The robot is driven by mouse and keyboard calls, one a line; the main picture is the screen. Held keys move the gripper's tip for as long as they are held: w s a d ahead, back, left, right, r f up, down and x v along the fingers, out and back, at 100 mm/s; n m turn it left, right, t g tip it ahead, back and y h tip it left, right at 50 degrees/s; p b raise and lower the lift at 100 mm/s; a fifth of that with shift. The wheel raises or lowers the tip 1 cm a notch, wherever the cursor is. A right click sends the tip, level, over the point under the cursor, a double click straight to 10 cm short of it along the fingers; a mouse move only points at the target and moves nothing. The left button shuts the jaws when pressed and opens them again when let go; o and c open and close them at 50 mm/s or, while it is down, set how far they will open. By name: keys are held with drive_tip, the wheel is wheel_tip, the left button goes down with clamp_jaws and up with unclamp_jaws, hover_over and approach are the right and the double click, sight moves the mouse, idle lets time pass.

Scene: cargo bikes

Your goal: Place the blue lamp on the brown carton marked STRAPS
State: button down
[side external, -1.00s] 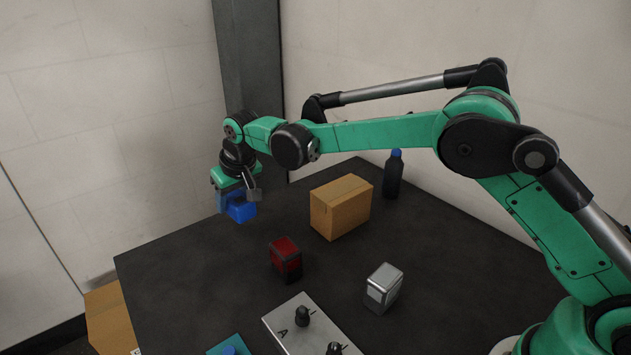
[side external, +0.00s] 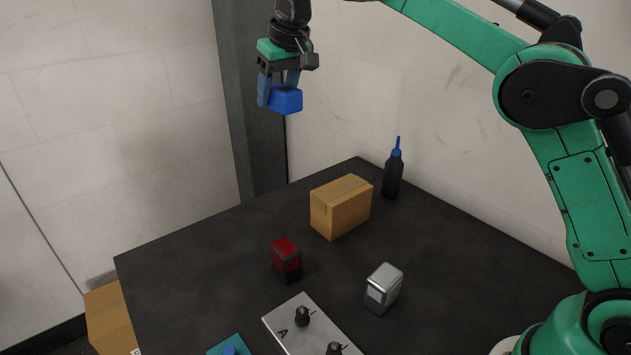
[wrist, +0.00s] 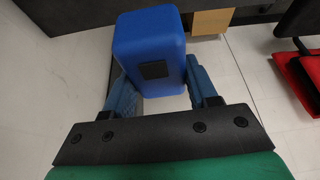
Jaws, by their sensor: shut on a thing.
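The blue lamp (side external: 286,99) is a blue block held between the fingers of my gripper (side external: 278,88), high above the far left part of the table. In the wrist view the lamp (wrist: 152,42) sits between the two blue fingers, with a dark patch on its face. A brown carton (side external: 341,208) stands on the table, right of and well below the lamp. Another brown carton (side external: 109,318) is beyond the table's left edge, lower down, with a small white label partly in view. I cannot read STRAPS on either carton.
On the dark table (side external: 210,265) are a red and black lamp-like block (side external: 286,260), a silver block (side external: 383,288), a black bottle with a blue top (side external: 393,175) and a grey plate (side external: 310,325) with black knobs. A grey column stands behind.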

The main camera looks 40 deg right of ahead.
wheel_tip(320, 180, up, 4)
hover_over(334, 183)
drive_tip(key=s, duration=0.1)
drive_tip(key=shift+m, duration=0.3)
drive_tip(key=f, duration=2)
drive_tip(key=shift+s, duration=0.2)
drive_tip(key=shift+f, duration=0.1)
drive_tip(key=shift+c, duration=1.2)
unclamp_jaws()
